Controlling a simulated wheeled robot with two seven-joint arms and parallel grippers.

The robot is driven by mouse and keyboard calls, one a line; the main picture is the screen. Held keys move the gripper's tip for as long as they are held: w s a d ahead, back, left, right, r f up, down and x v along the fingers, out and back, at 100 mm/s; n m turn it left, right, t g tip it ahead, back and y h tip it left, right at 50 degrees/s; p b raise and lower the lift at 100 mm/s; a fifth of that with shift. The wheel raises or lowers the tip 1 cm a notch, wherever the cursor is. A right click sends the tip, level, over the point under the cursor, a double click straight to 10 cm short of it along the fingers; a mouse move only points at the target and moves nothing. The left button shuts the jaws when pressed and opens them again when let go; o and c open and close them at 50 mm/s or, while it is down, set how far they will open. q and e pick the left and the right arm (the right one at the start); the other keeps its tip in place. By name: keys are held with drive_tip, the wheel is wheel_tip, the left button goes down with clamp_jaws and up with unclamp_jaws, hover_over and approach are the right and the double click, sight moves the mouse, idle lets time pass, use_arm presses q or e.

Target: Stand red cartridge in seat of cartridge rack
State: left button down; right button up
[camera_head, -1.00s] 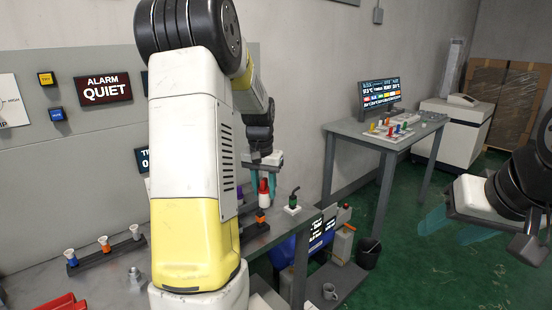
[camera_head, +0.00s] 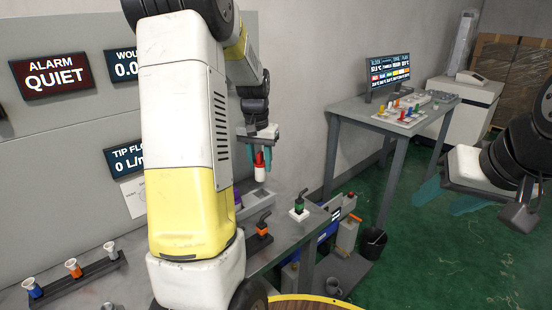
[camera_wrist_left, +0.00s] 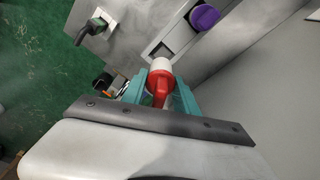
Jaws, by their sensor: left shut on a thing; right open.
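The red cartridge (camera_head: 260,172) has a red top and a white lower body. It hangs upright in my left gripper (camera_head: 261,158), which is shut on its red part. It also shows between the teal fingers in the left wrist view (camera_wrist_left: 161,75). The grey cartridge rack (camera_head: 262,204) stands on the bench below, and the cartridge is above it and apart from it. A purple cartridge (camera_wrist_left: 204,18) stands at the rack; my arm partly hides it in the head view. My right gripper (camera_head: 447,197) is open and empty over the floor at the right.
A green-handled valve (camera_head: 299,208) and an orange-banded one (camera_head: 258,238) stand near the rack on the bench. A strip with several funnel-topped pieces (camera_head: 75,280) lies at the left. A far table (camera_head: 350,110) carries a screen and coloured pieces.

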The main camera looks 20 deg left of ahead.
sight(261, 176)
use_arm(q)
drive_tip(key=shift+f, duration=2.35)
drive_tip(key=shift+f, duration=1.85)
drive_tip(key=c, duration=0.9)
unclamp_jaws()
drive_tip(key=shift+o, duration=0.4)
drive_tip(key=o, duration=0.4)
drive_tip(key=shift+c, duration=0.2)
drive_tip(key=shift+r, duration=3.05)
